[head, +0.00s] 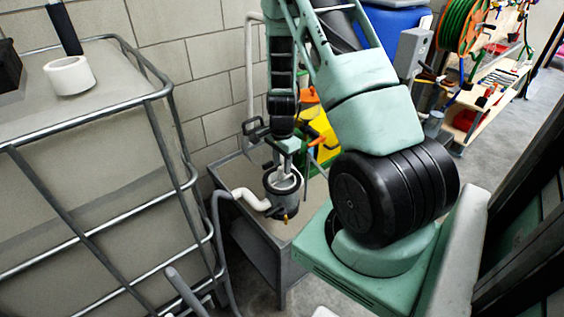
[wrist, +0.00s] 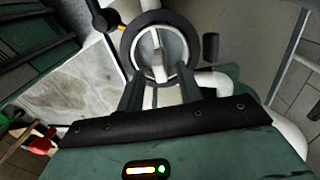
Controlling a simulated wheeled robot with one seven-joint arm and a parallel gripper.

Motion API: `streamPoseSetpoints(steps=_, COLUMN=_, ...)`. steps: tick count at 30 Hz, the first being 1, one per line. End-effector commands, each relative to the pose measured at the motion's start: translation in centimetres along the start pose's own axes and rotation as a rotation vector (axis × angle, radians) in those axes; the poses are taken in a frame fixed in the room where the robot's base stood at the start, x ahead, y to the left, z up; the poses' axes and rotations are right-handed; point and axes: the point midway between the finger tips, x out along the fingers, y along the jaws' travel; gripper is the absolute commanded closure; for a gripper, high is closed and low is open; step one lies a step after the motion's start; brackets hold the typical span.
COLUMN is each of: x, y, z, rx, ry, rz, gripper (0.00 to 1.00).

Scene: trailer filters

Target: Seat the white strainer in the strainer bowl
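The strainer bowl (head: 281,208) is a dark round housing on a white pipe beside the block wall. It also shows in the wrist view as a dark ring (wrist: 128,45). A white round rim with a bar across it, which looks like the white strainer (head: 287,183), shows within the bowl's mouth; in the wrist view its bar (wrist: 157,62) crosses the middle. I cannot tell how deep it sits. My gripper (wrist: 160,78) is just above the bowl, pointing down. Its dark fingers are apart, with clear gaps between them and the bar. In the head view the gripper (head: 284,158) partly covers the bowl.
A caged tank (head: 90,180) fills the left, with a white ring-shaped piece (head: 69,75) on top. A grey table (head: 240,178) stands under the bowl. A yellow container (head: 322,140) is behind it. Shelves with tools (head: 490,90) are at right.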

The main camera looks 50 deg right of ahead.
Motion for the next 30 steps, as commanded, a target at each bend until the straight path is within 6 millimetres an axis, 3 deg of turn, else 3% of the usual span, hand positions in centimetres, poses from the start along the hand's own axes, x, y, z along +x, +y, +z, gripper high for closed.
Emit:
streamPoseSetpoints(steps=8, x=-1.9, y=-0.1, z=0.0, rx=0.001, ry=0.001, rz=-0.002, gripper=0.64)
streamPoseSetpoints(steps=21, x=-10.7, y=-0.1, z=0.1, rx=-0.001, ry=0.001, rz=-0.004, gripper=0.64)
streamPoseSetpoints(steps=30, x=-13.2, y=0.0, z=0.0, rx=0.000, ry=0.000, rz=0.000, gripper=0.64)
